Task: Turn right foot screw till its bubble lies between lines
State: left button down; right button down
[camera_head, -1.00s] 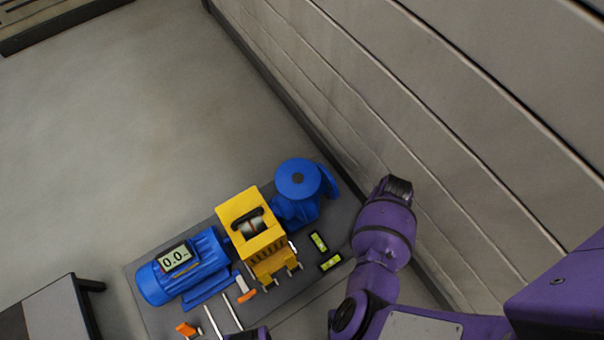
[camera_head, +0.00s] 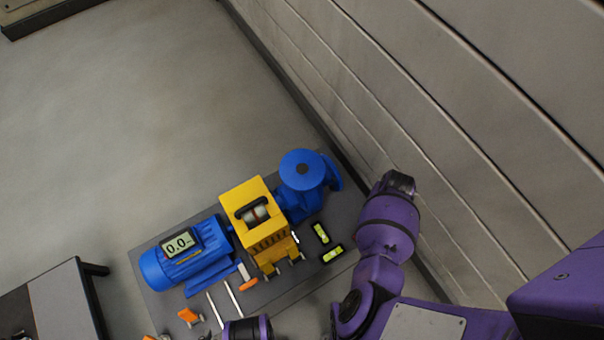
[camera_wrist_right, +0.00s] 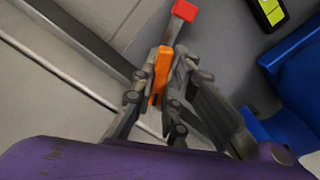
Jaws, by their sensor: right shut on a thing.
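In the right wrist view my right gripper (camera_wrist_right: 165,100) is shut on an orange bar-like handle (camera_wrist_right: 162,68), which stands between its fingers. A red-tipped grey bar (camera_wrist_right: 184,12) lies just beyond it. I cannot tell which foot screw the handle belongs to. Two yellow-green bubble levels, one upper (camera_head: 320,233) and one lower (camera_head: 332,253), lie on the grey base plate right of the yellow housing (camera_head: 258,215). One level partly shows in the wrist view (camera_wrist_right: 270,10). Their bubbles are too small to read. My left gripper is out of view.
A blue motor (camera_head: 205,270) carries a display (camera_head: 179,244) reading about 0.0. A blue pump (camera_head: 303,172) stands beyond the yellow housing. Orange-ended parts (camera_head: 188,316) lie near the plate's front. A wall (camera_head: 430,110) bounds the right; a dark-framed table (camera_head: 55,305) stands at lower left.

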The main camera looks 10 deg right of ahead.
jog(key=shift+w+d+r+n+p, duration=0.15)
jog(key=shift+w+r+n+p, duration=0.15)
jog(key=shift+w+r+n, duration=0.15)
jog(key=shift+f+n+p, duration=0.2)
jog(key=shift+n+p, duration=0.1)
jog(key=shift+n, duration=0.45)
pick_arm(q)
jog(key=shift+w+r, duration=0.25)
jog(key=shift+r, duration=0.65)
pick_arm(e)
jog(key=shift+d+r+n+p, duration=0.15)
jog(key=shift+n+p, duration=0.2)
jog(key=shift+n, duration=0.95)
jog(key=c, duration=1.7)
grip_release()
jog(key=shift+f, duration=0.2)
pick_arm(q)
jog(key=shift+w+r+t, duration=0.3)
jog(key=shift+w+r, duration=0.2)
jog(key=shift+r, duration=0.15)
pick_arm(e)
jog(key=shift+o, duration=0.6)
jog(key=shift+s+a+f, duration=0.1)
jog(key=shift+s+a, duration=0.1)
jog(key=shift+s, duration=0.05)
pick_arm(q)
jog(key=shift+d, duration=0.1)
